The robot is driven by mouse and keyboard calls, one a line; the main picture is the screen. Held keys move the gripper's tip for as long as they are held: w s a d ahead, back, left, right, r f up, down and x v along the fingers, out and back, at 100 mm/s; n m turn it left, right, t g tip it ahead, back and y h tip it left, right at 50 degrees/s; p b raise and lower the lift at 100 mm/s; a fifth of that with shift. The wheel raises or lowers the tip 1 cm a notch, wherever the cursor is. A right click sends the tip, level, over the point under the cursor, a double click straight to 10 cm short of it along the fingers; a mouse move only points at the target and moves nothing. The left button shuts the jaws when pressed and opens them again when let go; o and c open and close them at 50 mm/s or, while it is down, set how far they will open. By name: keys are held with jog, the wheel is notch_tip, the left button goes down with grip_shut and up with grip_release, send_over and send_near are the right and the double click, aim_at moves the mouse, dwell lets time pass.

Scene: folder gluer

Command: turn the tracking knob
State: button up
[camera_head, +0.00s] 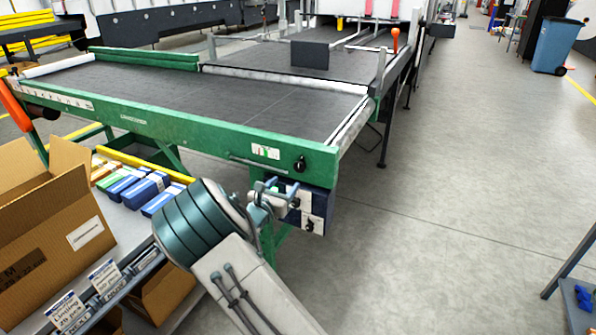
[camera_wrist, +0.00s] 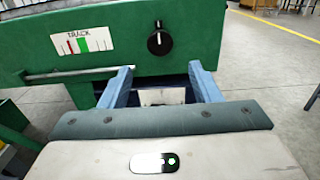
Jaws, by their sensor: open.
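The tracking knob (camera_head: 300,164) is a round black knob on the end of the conveyor's green side rail. In the wrist view the knob (camera_wrist: 159,42) shows a white pointer line aimed up. A white TRACK scale (camera_wrist: 82,41) with red and green marks sits to its left. My gripper (camera_head: 276,187) is open and empty, just in front of the rail and a little below the knob. In the wrist view its two blue fingers (camera_wrist: 160,72) stand wide apart below the knob, not touching it.
A blue and white control box (camera_head: 313,212) with small black knobs hangs under the rail, close to my gripper. An open cardboard box (camera_head: 50,235) and several coloured cartons (camera_head: 130,187) lie at the left. The grey floor (camera_head: 470,170) at the right is clear.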

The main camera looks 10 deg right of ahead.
aim_at(299, 169)
jog(key=x, duration=0.9)
jog(key=shift+w+d, duration=0.25)
jog(key=shift+b, duration=0.3)
jog(key=c, duration=0.9)
